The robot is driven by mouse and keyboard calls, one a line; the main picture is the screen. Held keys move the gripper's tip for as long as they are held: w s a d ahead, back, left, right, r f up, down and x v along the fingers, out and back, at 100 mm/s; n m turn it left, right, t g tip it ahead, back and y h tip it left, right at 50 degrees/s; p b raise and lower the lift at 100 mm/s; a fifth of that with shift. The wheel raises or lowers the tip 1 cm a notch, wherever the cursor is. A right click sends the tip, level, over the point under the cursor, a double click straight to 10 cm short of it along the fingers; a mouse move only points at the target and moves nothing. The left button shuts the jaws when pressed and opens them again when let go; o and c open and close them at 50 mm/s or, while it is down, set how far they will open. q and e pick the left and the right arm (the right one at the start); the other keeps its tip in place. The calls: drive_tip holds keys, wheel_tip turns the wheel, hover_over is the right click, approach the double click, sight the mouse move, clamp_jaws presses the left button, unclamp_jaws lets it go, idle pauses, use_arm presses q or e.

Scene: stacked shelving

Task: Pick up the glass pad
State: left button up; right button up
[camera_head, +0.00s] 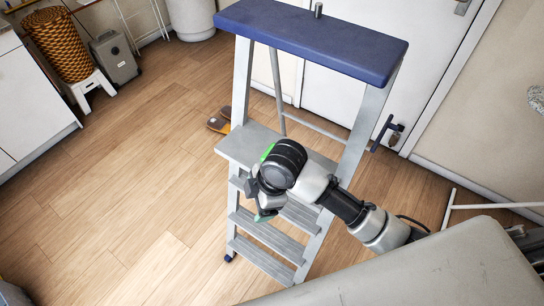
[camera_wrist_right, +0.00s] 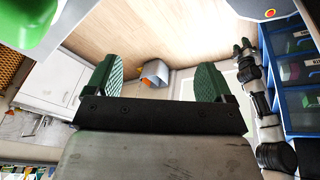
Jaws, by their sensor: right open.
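I cannot make out a glass pad for certain in either view. In the head view my right gripper (camera_head: 262,196) hangs in front of the stepladder (camera_head: 235,148), beside its middle step, with its fingers largely hidden by the wrist. In the right wrist view the two green ridged fingers of that gripper (camera_wrist_right: 158,82) stand wide apart with nothing held between them. A small grey and orange object (camera_wrist_right: 155,74) shows beyond the gap, apart from both fingers.
The ladder has a blue top (camera_head: 320,38). Orange-brown items (camera_head: 219,121) lie on the floor behind it. A grey panel (camera_head: 440,270) fills the lower right. Blue bins (camera_wrist_right: 293,75) show in the wrist view. The wooden floor (camera_head: 130,190) left of the ladder is clear.

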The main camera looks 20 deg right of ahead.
drive_tip(key=w+d+r+n+h, duration=0.1)
drive_tip(key=w+d+r+n, duration=0.1)
drive_tip(key=w+n, duration=0.1)
drive_tip(key=w+d+r+n+g+h, duration=0.1)
drive_tip(key=w+d+r+n, duration=0.1)
drive_tip(key=w+r, duration=0.1)
drive_tip(key=w+d+r+n+h, duration=0.1)
drive_tip(key=w+d+r+n, duration=0.2)
drive_tip(key=w, duration=0.2)
drive_tip(key=shift+n+g, duration=0.3)
drive_tip(key=shift+g, duration=0.1)
wheel_tip(320, 180, down, 7)
drive_tip(key=shift+f+p, duration=0.2)
drive_tip(key=shift+p, duration=0.8)
drive_tip(key=c, duration=1)
drive_tip(key=shift+r, duration=0.1)
drive_tip(key=shift+r, duration=0.45)
wheel_tip(320, 180, up, 2)
drive_tip(key=shift+r+b, duration=0.1)
drive_tip(key=shift+b, duration=0.5)
drive_tip(key=s+a+b, duration=0.1)
drive_tip(key=s+a, duration=0.2)
drive_tip(key=a, duration=0.1)
drive_tip(key=s+a+b, duration=0.1)
drive_tip(key=s+a, duration=0.3)
drive_tip(key=a, duration=0.1)
drive_tip(key=s+a+b, duration=0.1)
drive_tip(key=s+a, duration=0.3)
drive_tip(key=a, duration=0.1)
drive_tip(key=shift+s+r, duration=0.1)
